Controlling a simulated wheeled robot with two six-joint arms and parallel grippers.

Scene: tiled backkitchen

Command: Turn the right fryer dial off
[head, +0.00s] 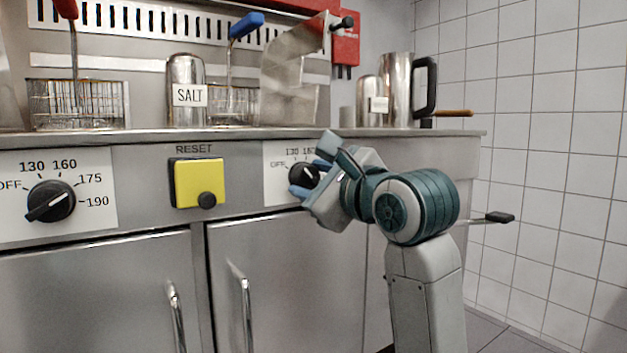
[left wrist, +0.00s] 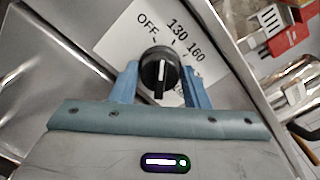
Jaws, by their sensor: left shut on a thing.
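The right fryer dial (head: 303,175) is a round black knob on a white scale plate. In the left wrist view the dial (left wrist: 159,70) sits between the two blue fingers of my left gripper (left wrist: 161,82). Its white mark points down in that view, away from the word OFF at the top. In the head view my left gripper (head: 312,178) is at the dial and hides the right part of its scale. The gripper is shut on the dial, one finger on each side. My right gripper is not in view.
A left dial (head: 50,201) and a yellow reset block (head: 199,183) are on the same front panel. Cabinet doors with vertical handles (head: 245,305) lie below. A salt shaker (head: 187,93), wire baskets (head: 78,104) and metal jugs (head: 397,88) stand above. Tiled wall is at right.

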